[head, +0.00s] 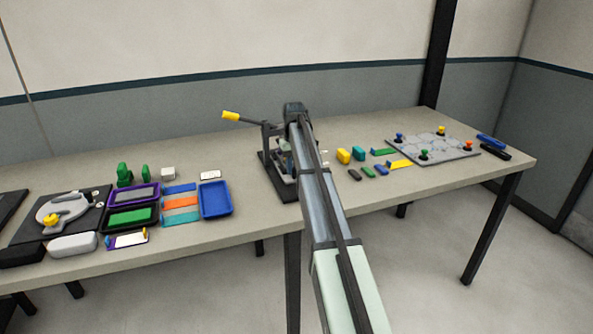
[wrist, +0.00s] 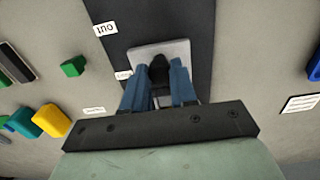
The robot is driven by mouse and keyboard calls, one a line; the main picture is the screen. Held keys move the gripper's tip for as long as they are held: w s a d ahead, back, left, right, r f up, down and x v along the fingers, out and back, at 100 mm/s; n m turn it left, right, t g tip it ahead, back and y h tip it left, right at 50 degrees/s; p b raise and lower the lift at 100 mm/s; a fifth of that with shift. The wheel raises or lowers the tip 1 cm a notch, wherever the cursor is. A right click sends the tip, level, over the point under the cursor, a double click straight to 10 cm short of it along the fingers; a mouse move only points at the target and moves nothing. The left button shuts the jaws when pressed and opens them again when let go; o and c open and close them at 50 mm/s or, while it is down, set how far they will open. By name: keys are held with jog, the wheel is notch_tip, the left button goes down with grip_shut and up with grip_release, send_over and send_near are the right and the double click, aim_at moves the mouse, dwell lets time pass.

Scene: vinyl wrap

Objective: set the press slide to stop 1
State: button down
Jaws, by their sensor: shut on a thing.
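The press (head: 268,160) stands mid-table in the head view, its dark base partly hidden behind my arm. In the wrist view, its slide (wrist: 180,47) is a light grey plate on the dark base (wrist: 190,15). A dark knob (wrist: 158,72) stands up from the slide. My gripper (wrist: 158,78) has its two blue fingers on either side of this knob and is shut on it. A white label reading OUT (wrist: 105,29) lies beside the track, near the slide's upper left. Two smaller labels lower down are too small to read. The head view hides my fingertips.
The press lever with a yellow grip (head: 230,116) sticks out to the left. A blue tray (head: 215,198) and coloured strips lie left of the press. Yellow and teal blocks (head: 343,155) and a grey board with coloured knobs (head: 455,151) lie to the right.

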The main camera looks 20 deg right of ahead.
jog(key=shift+s, duration=0.1)
jog(key=c, duration=0.9)
grip_release()
jog(key=shift+r, duration=0.1)
notch_tip(320, 180, up, 14)
jog(key=shift+f, duration=0.2)
